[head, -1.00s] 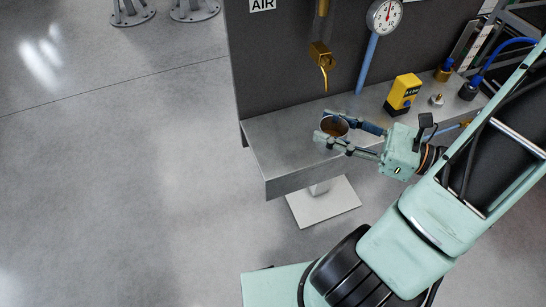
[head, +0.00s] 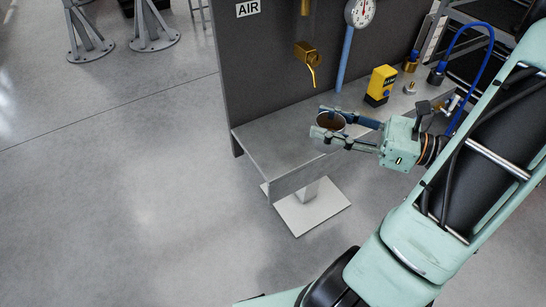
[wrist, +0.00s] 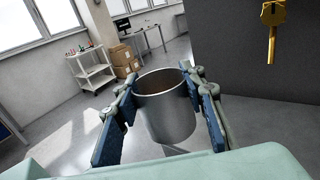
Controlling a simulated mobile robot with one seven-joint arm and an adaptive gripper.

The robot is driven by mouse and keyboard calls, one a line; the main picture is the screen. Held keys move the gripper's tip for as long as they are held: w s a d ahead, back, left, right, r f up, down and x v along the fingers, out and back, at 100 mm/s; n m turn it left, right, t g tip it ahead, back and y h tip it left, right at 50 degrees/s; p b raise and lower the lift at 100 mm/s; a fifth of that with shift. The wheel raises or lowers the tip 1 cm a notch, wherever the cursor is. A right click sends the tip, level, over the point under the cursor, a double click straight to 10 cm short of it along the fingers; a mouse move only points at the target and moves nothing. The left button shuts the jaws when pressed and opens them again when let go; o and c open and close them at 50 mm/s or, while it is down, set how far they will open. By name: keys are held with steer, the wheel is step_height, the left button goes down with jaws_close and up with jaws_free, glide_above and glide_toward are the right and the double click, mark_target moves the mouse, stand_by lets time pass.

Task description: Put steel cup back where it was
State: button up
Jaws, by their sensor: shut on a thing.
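The steel cup (wrist: 165,112) is a shiny open cylinder with a brownish inside, upright between the fingers in the wrist view. In the head view the cup (head: 330,122) shows its open top over the front part of the grey bench shelf (head: 272,152). My gripper (head: 332,126) is shut on the cup, with one finger on each side; it also shows in the wrist view (wrist: 160,105). The cup appears held above the shelf; the exact gap cannot be told.
A brass tap (head: 308,58) hangs on the dark panel (head: 262,80) behind the cup. A yellow device (head: 381,85) and small brass fittings (head: 410,87) stand on the shelf to the right. A gauge (head: 360,12) on a blue pipe rises behind. The shelf's left end is clear.

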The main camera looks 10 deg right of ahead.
steer(key=w+a+f, duration=0.2)
steer(key=w+f, duration=0.1)
steer(key=w+a+f+b, duration=0.1)
steer(key=w+a+f, duration=0.2)
steer(key=w, duration=0.1)
steer(key=w+a+f, duration=0.3)
steer(key=shift+w+a+f+b, duration=0.15)
steer(key=shift+w+a+b, duration=0.1)
steer(key=shift+b, duration=0.15)
steer(key=shift+w+a+f+b, duration=0.1)
steer(key=shift+w+f+b, duration=0.05)
steer(key=shift+f, duration=0.8)
steer(key=shift+w+f+b, duration=0.1)
steer(key=shift+f+b, duration=0.05)
steer(key=shift+f, duration=0.75)
steer(key=shift+f, duration=0.1)
steer(key=o, duration=1.3)
